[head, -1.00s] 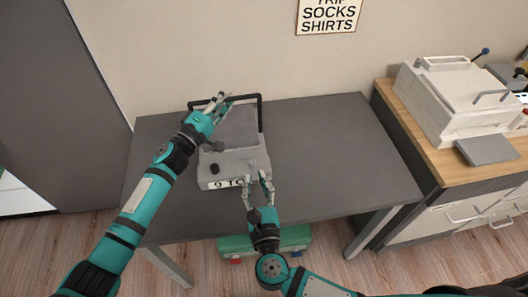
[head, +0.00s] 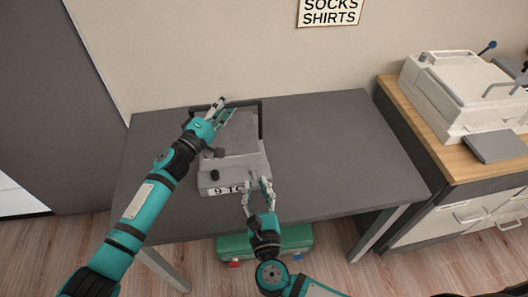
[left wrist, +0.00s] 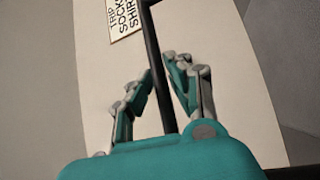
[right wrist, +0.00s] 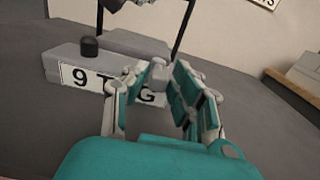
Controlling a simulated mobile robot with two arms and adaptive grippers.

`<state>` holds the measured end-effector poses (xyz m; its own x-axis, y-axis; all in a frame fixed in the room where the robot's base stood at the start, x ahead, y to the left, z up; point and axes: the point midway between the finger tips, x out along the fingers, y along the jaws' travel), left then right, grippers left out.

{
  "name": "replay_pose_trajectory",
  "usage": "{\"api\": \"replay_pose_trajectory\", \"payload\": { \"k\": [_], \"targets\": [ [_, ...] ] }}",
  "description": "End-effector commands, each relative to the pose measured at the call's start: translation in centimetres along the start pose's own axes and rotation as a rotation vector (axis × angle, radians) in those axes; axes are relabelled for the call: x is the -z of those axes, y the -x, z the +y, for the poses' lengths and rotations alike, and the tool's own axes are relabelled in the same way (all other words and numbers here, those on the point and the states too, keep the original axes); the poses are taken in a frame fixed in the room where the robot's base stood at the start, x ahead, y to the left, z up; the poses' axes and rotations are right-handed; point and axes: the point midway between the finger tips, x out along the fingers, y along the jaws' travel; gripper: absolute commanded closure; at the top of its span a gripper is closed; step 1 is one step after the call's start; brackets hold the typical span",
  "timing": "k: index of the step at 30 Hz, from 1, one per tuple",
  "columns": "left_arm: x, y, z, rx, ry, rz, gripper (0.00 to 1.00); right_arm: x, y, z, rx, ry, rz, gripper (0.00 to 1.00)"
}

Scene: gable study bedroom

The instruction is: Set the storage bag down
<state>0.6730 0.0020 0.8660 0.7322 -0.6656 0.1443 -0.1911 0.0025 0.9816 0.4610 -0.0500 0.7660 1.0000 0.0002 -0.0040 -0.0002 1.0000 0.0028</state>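I cannot clearly pick out a storage bag. A grey box-shaped device (head: 243,174) with a "9 TO" label and a black upright bar frame (head: 261,118) stands on the dark table. The label also shows in the right wrist view (right wrist: 82,77). My left gripper (head: 225,108) is at the back of the device. In the left wrist view, its parted fingers (left wrist: 160,72) have the black bar between them; contact is unclear. My right gripper (head: 258,184) is at the device's front right corner. Its fingers (right wrist: 160,72) are parted, with no held object clear between them.
The dark table (head: 330,150) is bare to the right of the device. A green case (head: 290,240) lies on the floor beneath it. At the right, a wooden-topped cabinet (head: 455,165) bears a white machine (head: 445,95) and a grey plate (head: 495,147). A sign (head: 330,12) hangs on the wall.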

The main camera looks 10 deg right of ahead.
Motion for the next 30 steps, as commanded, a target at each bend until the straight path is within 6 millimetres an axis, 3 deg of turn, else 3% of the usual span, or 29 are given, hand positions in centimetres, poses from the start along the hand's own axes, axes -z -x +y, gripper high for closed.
{"api": "replay_pose_trajectory", "payload": {
  "k": [3,14,30],
  "targets": [
    [0.0,-0.1,0.3,-0.003,-0.001,-0.001,0.68,-0.2,0.0,0.0,0.0,0.001,-0.001,0.57],
    [0.1,0.6,0.1,0.0,-0.004,0.001,0.68,-0.2,0.0,0.0,0.0,0.003,-0.002,0.57],
    [0.0,10.6,0.1,-0.001,-0.001,0.001,0.68,-0.2,0.0,0.0,0.0,0.003,-0.002,0.57]
  ]
}}
